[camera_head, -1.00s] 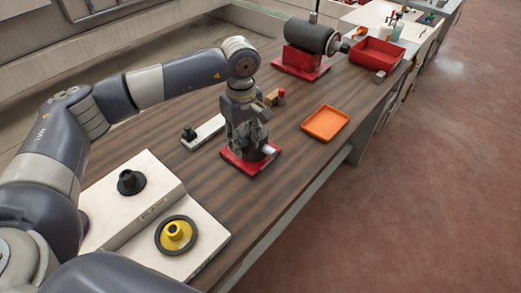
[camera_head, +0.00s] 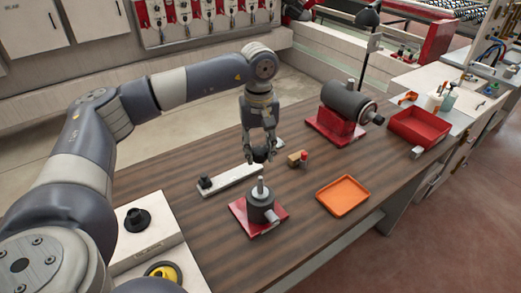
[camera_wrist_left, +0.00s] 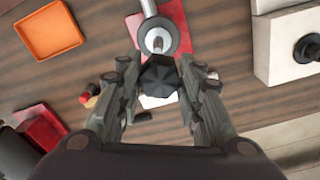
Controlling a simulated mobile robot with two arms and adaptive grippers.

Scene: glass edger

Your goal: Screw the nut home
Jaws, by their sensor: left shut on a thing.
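My left gripper (camera_head: 262,156) is shut on a dark faceted nut (camera_head: 261,155). It holds the nut above and slightly behind the grey spindle fixture (camera_head: 260,207), apart from it. The fixture stands on a red base plate (camera_head: 238,214), with a bare upright stud (camera_head: 260,187) on top. In the left wrist view the nut (camera_wrist_left: 160,76) sits between the two fingers, and the stud (camera_wrist_left: 158,44) shows just beyond it. My right gripper is not in view.
A white bar (camera_head: 232,179) with a black knob (camera_head: 205,182) lies behind the fixture. An orange tray (camera_head: 343,196) is to the right. A grey motor (camera_head: 345,103) and red bin (camera_head: 420,127) stand farther back. A black flanged piece (camera_head: 138,220) sits on a pale block near my arm.

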